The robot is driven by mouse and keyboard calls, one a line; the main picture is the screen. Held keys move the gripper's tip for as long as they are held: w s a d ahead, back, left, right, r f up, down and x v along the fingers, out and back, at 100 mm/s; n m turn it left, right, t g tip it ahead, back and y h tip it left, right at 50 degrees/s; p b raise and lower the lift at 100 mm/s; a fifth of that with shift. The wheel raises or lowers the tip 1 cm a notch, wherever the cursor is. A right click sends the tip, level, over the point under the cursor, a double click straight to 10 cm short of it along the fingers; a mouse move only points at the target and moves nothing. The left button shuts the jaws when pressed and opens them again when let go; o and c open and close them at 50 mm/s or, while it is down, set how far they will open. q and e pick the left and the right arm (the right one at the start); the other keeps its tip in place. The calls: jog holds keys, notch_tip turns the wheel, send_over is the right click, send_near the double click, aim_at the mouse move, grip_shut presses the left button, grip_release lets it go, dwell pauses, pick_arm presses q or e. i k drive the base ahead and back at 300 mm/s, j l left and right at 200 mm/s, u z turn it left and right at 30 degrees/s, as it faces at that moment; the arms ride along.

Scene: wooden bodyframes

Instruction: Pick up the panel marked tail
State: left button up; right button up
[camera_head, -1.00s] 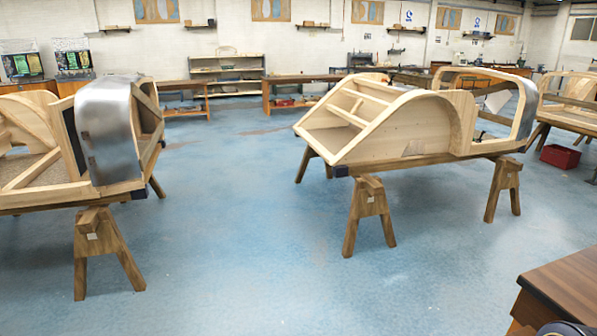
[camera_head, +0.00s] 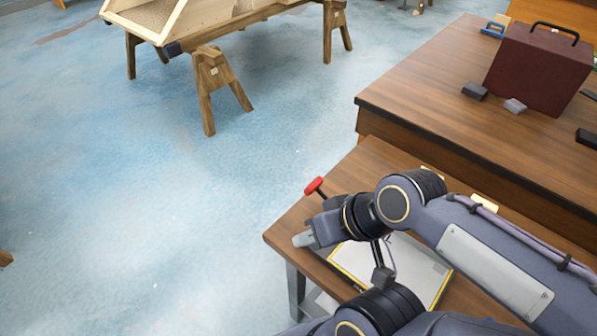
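A flat pale panel with a yellow edge (camera_head: 433,258) lies on the low wooden table, partly hidden under my arm. No tail marking can be read on it. My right gripper (camera_head: 305,240) is over the left part of this table, near its edge, pointing left. I cannot tell whether its fingers are open or shut. No held object shows in it. My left gripper is not in view.
A red-ended tool (camera_head: 314,186) is just behind my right gripper. A higher wooden bench (camera_head: 420,95) behind carries a dark red box (camera_head: 540,68) and small grey blocks. A sawhorse (camera_head: 215,85) under a wooden bodyframe (camera_head: 190,18) stands at upper left.

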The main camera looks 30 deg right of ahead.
aim_at(419, 269)
jog(key=i+j+z, duration=0.35)
jog(key=i+j, duration=0.55)
jog(key=z, duration=2.1)
